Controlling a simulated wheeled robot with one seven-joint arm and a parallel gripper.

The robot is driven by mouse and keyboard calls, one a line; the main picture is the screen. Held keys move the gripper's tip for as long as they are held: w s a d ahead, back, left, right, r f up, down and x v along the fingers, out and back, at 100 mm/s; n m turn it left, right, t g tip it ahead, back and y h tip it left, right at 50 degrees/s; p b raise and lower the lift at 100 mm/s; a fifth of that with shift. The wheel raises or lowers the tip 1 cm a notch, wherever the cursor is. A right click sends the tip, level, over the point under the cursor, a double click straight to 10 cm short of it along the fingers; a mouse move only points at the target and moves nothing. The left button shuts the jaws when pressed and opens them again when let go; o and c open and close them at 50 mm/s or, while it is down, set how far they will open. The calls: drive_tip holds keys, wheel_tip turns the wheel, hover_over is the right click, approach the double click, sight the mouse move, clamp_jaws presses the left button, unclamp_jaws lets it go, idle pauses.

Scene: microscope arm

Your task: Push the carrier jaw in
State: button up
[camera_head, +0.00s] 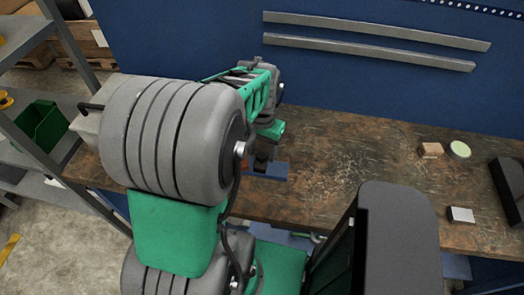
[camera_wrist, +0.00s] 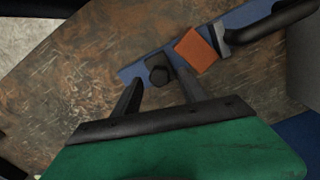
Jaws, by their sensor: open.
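A blue carrier plate (camera_wrist: 130,74) lies on the worn bench and also shows in the head view (camera_head: 280,171). On it stand a dark faceted block (camera_wrist: 158,70) and an orange block (camera_wrist: 197,50). A dark curved arm (camera_wrist: 272,24) with a grey end lies beside the orange block. I cannot tell for sure which block is the carrier jaw. My gripper (camera_wrist: 156,80) is open and empty, its two dark fingers pointing at the plate, with the dark block appearing between the fingertips. Contact cannot be told. In the head view my arm hides much of the plate.
The brown bench top (camera_head: 345,165) is clear right of the plate. Farther right are a small wooden block (camera_head: 430,150), a round pale-green-topped item (camera_head: 459,150) and a white-topped block (camera_head: 461,215). A blue wall with grey rails (camera_head: 370,52) stands behind. A shelf with a green bin (camera_head: 40,132) is at left.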

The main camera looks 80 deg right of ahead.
sight(262, 155)
wheel_tip(262, 155, up, 7)
drive_tip(key=shift+r+b, duration=0.1)
drive_tip(key=shift+b, duration=0.3)
